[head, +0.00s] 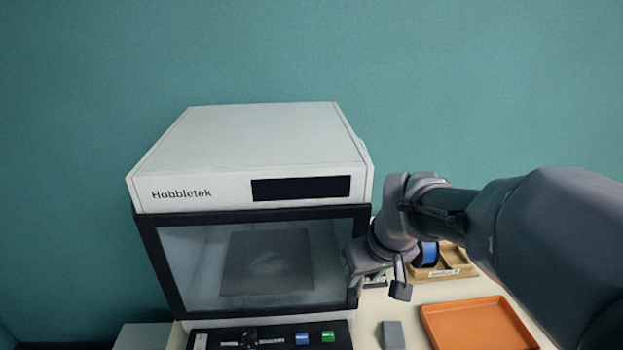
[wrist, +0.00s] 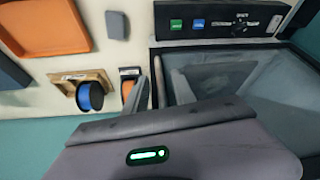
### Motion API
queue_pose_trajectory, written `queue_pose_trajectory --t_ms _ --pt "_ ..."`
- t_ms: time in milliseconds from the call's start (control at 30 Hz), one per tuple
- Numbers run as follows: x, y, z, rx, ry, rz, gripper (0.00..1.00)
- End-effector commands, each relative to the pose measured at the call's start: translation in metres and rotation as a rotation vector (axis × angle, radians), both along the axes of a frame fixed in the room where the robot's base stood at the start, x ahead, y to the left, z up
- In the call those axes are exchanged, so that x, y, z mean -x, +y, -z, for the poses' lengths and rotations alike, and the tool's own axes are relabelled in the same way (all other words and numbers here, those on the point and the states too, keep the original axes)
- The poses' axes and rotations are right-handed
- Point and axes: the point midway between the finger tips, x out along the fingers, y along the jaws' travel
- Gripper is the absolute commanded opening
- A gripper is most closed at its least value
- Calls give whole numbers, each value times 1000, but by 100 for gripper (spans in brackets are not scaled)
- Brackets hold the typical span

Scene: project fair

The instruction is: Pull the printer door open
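The white Hobbletek printer (head: 250,150) stands against the teal wall. Its door (head: 205,270) has a black frame around a clear pane and looks closed. In the wrist view, the door (wrist: 255,85) is on the right. My gripper (head: 357,268) is at the door's right edge in the head view. In the wrist view, the fingers of my gripper (wrist: 163,88) stand apart, with the door's dark edge between or just behind them.
A control panel (head: 270,338) with blue and green buttons is below the door. An orange tray (head: 478,325), a grey block (head: 392,335) and a wooden holder (head: 455,262) with a blue spool (wrist: 89,96) lie on the table to the right, near my arm.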

Motion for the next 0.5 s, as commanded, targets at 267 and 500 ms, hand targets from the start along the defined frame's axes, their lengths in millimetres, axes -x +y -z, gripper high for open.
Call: queue_pose_trajectory --t_ms 267,500 --pt "-8 2 18 0 0 0 32" --pt "-8 2 18 0 0 0 26"
